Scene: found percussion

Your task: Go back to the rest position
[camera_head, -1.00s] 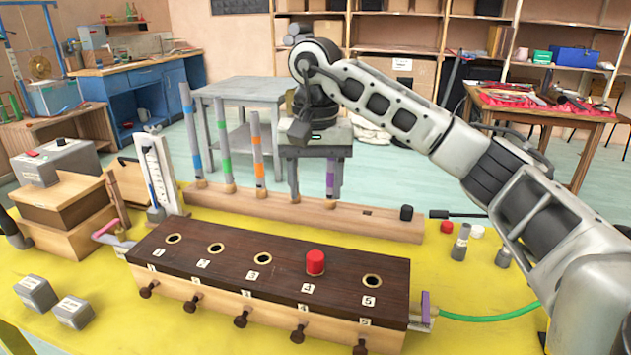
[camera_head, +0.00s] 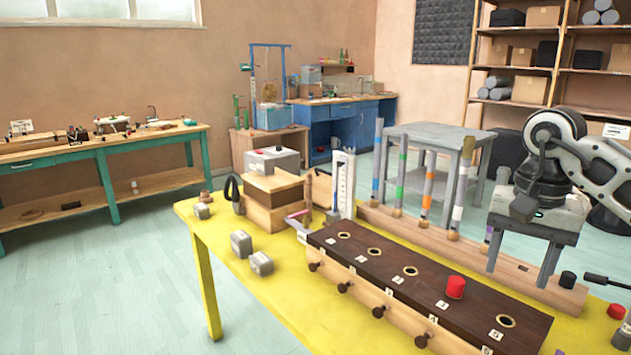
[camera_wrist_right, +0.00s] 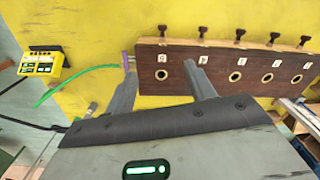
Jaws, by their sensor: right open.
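My right gripper (camera_head: 522,268) is at the right of the head view, pointing down with its two fingers apart and nothing between them. It hangs above the yellow table, in front of the wooden tube rail (camera_head: 420,228) in the picture, and partly hides it. In the right wrist view the open fingers (camera_wrist_right: 160,68) show over the near end of the dark-topped box (camera_wrist_right: 215,60). My left gripper is in neither view.
The dark wooden box (camera_head: 385,268) has numbered holes and front knobs; a red plug (camera_head: 455,287) stands at one hole. Grey blocks (camera_head: 261,263) lie on the yellow table (camera_head: 290,300). Upright banded tubes (camera_head: 400,175) rise from the rail. Floor at left is clear.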

